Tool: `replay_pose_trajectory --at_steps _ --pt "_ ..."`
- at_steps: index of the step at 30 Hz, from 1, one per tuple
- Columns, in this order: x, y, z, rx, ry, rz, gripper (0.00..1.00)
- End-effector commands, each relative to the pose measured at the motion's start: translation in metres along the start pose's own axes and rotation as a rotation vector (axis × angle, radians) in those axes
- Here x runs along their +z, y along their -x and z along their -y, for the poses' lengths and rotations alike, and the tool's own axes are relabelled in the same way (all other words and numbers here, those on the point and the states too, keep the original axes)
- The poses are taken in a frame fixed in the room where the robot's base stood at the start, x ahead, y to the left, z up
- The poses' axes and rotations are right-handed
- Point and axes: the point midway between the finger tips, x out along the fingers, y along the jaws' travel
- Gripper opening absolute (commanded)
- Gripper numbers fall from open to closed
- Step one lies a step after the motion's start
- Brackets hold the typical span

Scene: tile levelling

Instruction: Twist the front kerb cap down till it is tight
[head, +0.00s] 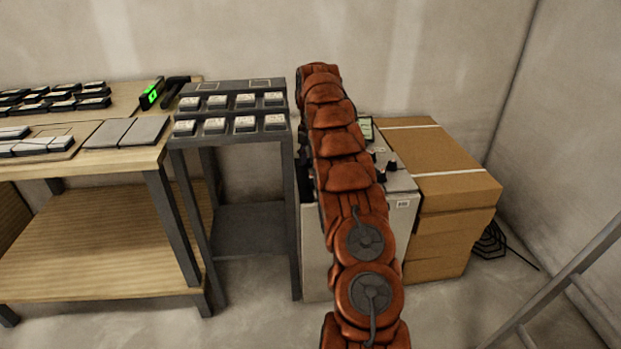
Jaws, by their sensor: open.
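My orange-red arm reaches forward over a pale grey box (403,205), hiding much of its top. My gripper cannot be made out; the far end of the arm hides it. Small black caps or knobs (392,166) show on the box's top just right of the arm. I cannot tell which of them, if any, is the front kerb cap, or how tight it sits. A small pale green panel (366,128) shows behind them.
A dark rack (229,137) with several small square pieces stands left of the box. A wooden workbench (90,285) carries grey tiles (126,132), dark blocks and a device with a green display (152,94). Cardboard boxes (440,160) stand close on the right. A grey bar (560,285) crosses the lower right.

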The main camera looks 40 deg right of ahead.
Motion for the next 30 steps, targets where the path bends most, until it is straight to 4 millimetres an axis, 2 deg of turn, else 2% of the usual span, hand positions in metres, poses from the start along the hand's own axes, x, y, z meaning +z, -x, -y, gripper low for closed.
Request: replay_pose_trajectory --at_steps 12,22,23,30 --pt "0.001 -0.054 0.001 -0.001 -0.003 -0.001 0.57" --pt "0.002 -0.060 0.002 0.002 -0.004 0.002 0.57" --pt "0.002 -0.060 0.002 0.002 -0.004 0.002 0.56" --pt "0.002 -0.060 0.002 0.001 -0.005 0.002 0.31"
